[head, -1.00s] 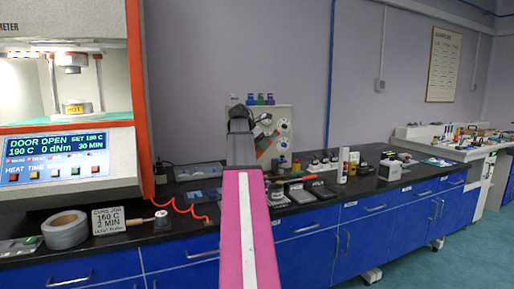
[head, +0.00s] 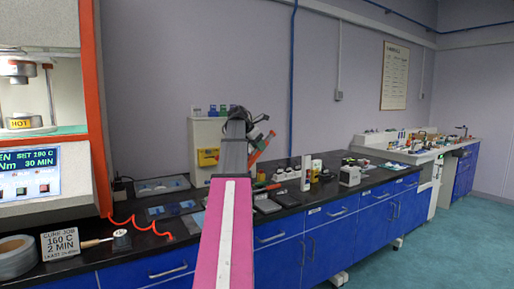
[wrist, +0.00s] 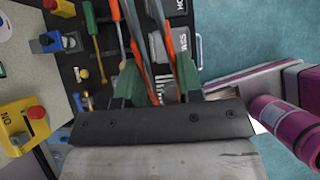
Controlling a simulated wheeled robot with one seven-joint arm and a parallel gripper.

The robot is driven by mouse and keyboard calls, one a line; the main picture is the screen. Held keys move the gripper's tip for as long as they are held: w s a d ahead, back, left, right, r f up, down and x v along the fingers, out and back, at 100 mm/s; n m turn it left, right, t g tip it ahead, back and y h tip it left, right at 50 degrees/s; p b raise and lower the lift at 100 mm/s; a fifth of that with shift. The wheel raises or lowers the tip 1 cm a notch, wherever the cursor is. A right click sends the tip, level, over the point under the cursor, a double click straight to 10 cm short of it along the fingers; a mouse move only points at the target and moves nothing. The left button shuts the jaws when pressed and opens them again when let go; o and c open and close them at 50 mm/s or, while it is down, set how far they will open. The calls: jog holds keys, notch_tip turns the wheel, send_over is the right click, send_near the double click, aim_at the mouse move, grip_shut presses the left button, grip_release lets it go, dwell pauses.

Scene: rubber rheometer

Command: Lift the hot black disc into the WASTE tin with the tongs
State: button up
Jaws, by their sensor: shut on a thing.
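My gripper (wrist: 157,82) is shut on the tongs, its green fingers on either side of them. The tongs (wrist: 169,45) have long grey arms with orange-red parts and point away over the black bench. In the head view the tongs show as an orange piece (head: 259,148) beside my dark gripper (head: 246,135). A grey thing with partly covered lettering (wrist: 158,46) lies below the tongs; I cannot tell if it is the WASTE tin. I cannot make out the black disc. A yellow HOT label (head: 19,122) marks the lower part of the open press at the left.
A yellow box with a red button (wrist: 22,122) is at the left in the wrist view. Blue floor lies at the right.

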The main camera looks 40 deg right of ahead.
notch_tip(320, 180, down, 9)
dwell(0.9)
jog(key=o, duration=0.7)
jog(key=shift+c, duration=0.2)
notch_tip(320, 180, up, 10)
dwell(0.5)
